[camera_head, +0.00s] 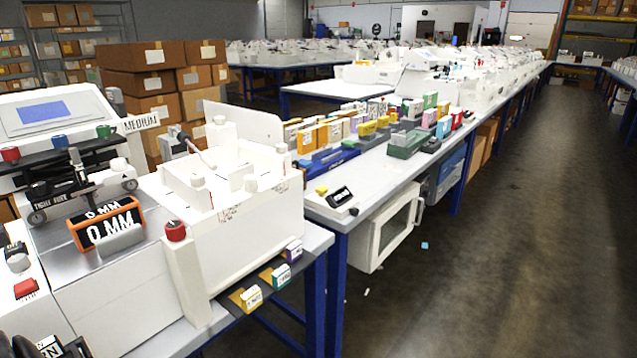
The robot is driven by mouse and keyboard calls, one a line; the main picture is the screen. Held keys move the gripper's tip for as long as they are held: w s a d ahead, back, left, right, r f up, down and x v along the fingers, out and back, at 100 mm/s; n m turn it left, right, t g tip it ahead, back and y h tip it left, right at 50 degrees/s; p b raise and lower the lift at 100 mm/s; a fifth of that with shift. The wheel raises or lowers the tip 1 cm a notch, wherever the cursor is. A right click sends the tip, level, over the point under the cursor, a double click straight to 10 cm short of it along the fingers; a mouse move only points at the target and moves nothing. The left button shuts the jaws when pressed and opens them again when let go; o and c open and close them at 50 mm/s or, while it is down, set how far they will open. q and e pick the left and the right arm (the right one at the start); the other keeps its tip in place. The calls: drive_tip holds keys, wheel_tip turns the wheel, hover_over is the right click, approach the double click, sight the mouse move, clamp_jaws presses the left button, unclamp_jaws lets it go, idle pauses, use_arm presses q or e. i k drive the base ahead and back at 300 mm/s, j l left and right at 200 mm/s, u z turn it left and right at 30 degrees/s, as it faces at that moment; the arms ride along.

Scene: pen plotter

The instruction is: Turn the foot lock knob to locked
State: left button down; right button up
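A white pen plotter (255,240) stands on the table at the left. A red knob (175,230) sits on top of a white post at its front corner. Another red knob (26,287) and a grey-white knob (17,257) sit on the white housing at the lower left edge. No readable label marks any of these as the foot lock knob, and I cannot tell its setting. A dark part with a partly cut-off label (50,347) shows in the bottom left corner. Neither of my grippers shows clearly in the head view.
An orange-framed display reading "0 MM" (107,224) and a carriage marked "TIGHT FREE" (50,203) are on the plotter. Small labelled boxes (251,298) line a shelf at the table's front edge.

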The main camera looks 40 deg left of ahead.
sight(175, 231)
drive_tip(key=u, duration=2)
